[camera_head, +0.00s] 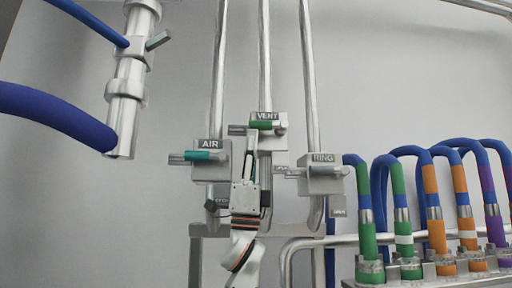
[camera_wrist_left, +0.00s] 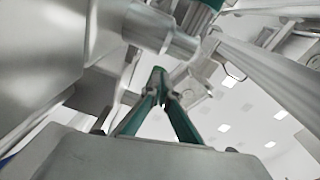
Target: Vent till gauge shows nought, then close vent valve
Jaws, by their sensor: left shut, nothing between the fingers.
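The vent valve (camera_head: 268,142) is the middle grey block, labelled VENT, on a vertical pipe in the head view. Its green handle (camera_head: 264,125) lies roughly level across the front. My left gripper (camera_head: 251,150) points up from below, just under and in front of this handle, with the fingers shut and empty. In the left wrist view the shut fingertips (camera_wrist_left: 158,74) meet below a silver valve stem (camera_wrist_left: 160,30); I cannot tell which valve it belongs to. I can make out no gauge in either view. My right gripper is out of view.
The AIR valve (camera_head: 211,163) with a teal handle stands close at left, and the RING valve (camera_head: 322,176) at right. Blue hoses with coloured bands (camera_head: 435,200) fill the lower right. A thick silver pipe (camera_head: 127,85) with blue hoses hangs at upper left.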

